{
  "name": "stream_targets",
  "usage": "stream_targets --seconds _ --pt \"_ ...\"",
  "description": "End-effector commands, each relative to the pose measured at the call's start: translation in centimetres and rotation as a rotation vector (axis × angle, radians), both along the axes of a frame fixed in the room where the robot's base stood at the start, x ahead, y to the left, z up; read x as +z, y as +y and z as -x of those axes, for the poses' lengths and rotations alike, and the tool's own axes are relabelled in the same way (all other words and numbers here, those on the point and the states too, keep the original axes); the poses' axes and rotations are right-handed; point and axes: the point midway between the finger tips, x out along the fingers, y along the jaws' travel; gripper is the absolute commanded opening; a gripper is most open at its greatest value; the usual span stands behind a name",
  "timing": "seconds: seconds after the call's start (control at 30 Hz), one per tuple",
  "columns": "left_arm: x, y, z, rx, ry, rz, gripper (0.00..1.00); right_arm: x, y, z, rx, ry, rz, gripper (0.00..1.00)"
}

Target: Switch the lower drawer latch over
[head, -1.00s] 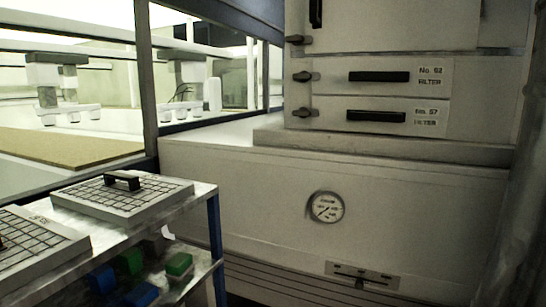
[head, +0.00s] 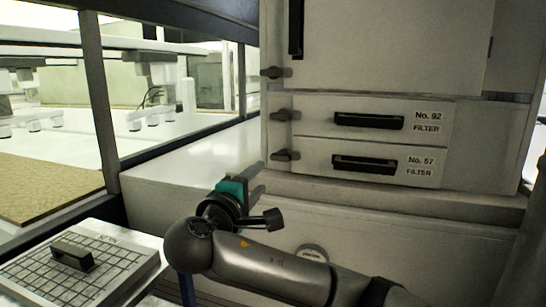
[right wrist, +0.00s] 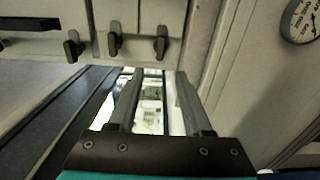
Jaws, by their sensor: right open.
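The lower drawer, labelled No. 57 (head: 368,165), has a dark latch (head: 285,155) at its left edge, lying about level. In the right wrist view the picture is turned, and the lower latch (right wrist: 161,42) is the rightmost of the latches. My right gripper (head: 259,178), with a teal body, is below and left of this latch, apart from it. Its two fingers (right wrist: 155,100) are open with nothing between them. My left gripper is not in view.
The No. 92 drawer (head: 368,121) with its own latch (head: 281,115) is just above, and a door latch (head: 275,72) is higher. A ledge (head: 400,197) runs under the drawers. A gauge (head: 312,252) is partly behind my right arm. A gridded tray (head: 110,270) is at lower left.

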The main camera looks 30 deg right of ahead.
Motion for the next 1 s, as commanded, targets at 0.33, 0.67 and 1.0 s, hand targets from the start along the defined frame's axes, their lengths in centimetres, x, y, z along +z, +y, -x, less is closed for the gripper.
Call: stream_targets --seconds 0.33,0.67,1.0 --pt "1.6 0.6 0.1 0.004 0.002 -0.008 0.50 0.3 -5.9 -4.8 -0.007 0.001 0.002 0.50" --pt "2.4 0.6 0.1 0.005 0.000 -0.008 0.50 0.1 -9.2 -7.8 -0.003 0.001 -0.001 0.50" --pt "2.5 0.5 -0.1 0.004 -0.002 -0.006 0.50 0.0 -9.9 -8.4 0.000 0.000 -0.001 0.50"
